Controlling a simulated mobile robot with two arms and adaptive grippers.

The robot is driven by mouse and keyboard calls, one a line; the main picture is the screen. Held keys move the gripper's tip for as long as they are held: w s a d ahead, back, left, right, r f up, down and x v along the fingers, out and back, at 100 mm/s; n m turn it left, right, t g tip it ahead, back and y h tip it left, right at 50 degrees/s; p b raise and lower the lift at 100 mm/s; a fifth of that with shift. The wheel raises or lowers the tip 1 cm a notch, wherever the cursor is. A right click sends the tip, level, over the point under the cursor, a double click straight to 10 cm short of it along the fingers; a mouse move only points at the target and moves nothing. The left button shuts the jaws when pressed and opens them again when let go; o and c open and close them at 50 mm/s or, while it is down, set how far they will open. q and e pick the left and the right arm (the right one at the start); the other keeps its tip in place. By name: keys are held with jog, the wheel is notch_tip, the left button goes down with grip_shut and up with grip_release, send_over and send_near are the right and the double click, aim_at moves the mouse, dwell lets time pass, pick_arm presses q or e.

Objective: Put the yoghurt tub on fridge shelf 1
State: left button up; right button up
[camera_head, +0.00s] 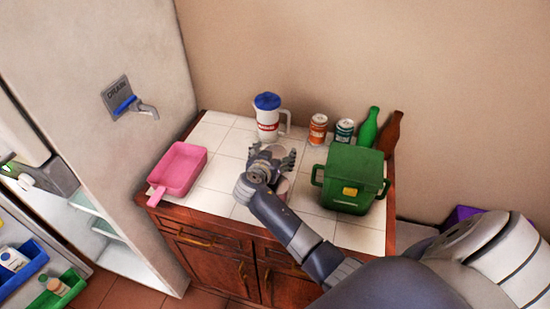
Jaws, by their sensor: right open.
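A pale pinkish-white tub (282,184), probably the yoghurt tub, stands on the tiled counter, mostly hidden behind my right gripper and wrist. My right gripper (271,156) is open over the counter, at the tub's upper left in the picture. I cannot tell whether its fingers touch the tub. The fridge (130,60) is at the left with its interior partly showing. Pale shelves (105,229) show low inside it; I cannot tell which is shelf 1. My left gripper is not in view.
A pink pan (180,169), a white jug (267,122) with blue lid, two cans (317,130), green and brown bottles (369,128) and a green bin (349,180) surround my gripper on the counter (222,178). Blue (22,271) and green trays hold small containers at lower left.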

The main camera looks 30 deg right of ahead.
jog(key=shift+w+d+f, duration=0.2)
jog(key=shift+c, duration=0.4)
jog(key=shift+r, duration=0.1)
jog(key=c, duration=1.3)
